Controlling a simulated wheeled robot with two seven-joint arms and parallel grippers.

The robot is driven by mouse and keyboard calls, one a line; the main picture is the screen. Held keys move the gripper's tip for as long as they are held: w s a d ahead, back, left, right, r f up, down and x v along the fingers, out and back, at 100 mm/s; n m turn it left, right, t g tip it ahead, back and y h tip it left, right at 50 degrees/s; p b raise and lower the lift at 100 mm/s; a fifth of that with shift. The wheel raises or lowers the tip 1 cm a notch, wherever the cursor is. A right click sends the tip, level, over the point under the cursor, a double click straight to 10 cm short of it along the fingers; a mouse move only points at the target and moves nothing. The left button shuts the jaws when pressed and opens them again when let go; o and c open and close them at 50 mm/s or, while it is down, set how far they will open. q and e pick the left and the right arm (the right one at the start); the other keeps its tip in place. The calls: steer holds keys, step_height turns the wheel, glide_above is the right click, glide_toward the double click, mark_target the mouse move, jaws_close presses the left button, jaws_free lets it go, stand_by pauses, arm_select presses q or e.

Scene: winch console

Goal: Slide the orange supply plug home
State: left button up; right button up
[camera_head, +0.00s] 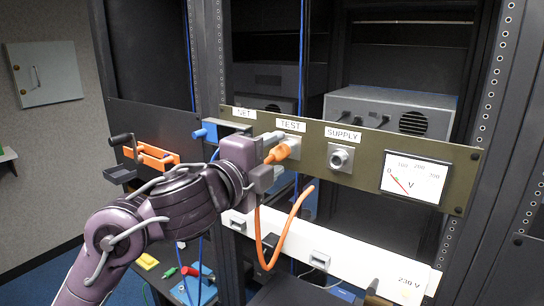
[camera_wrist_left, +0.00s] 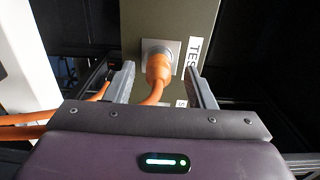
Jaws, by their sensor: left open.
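The orange plug (camera_head: 279,153) sits in the square grey socket under the TEST label (camera_head: 291,126) on the olive panel; it also shows in the left wrist view (camera_wrist_left: 158,70). How deep it sits I cannot tell. Its orange cable (camera_head: 277,252) hangs in a loop below. My left gripper (camera_head: 272,158) is open, with one finger on each side of the plug; in the left wrist view (camera_wrist_left: 160,88) gaps show between plug and fingers. The SUPPLY socket (camera_head: 340,157), right of TEST, is empty. My right gripper is not in view.
A voltmeter (camera_head: 413,178) is at the panel's right end, its needle near the low end. A blue connector (camera_head: 205,133) is by the SET label (camera_head: 244,113). A white strip (camera_head: 345,262) runs below. An orange crank unit (camera_head: 150,155) stands left.

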arm_select(q)
steer(key=v, duration=0.7)
steer(key=shift+s+a, duration=0.25)
steer(key=shift+s, duration=0.05)
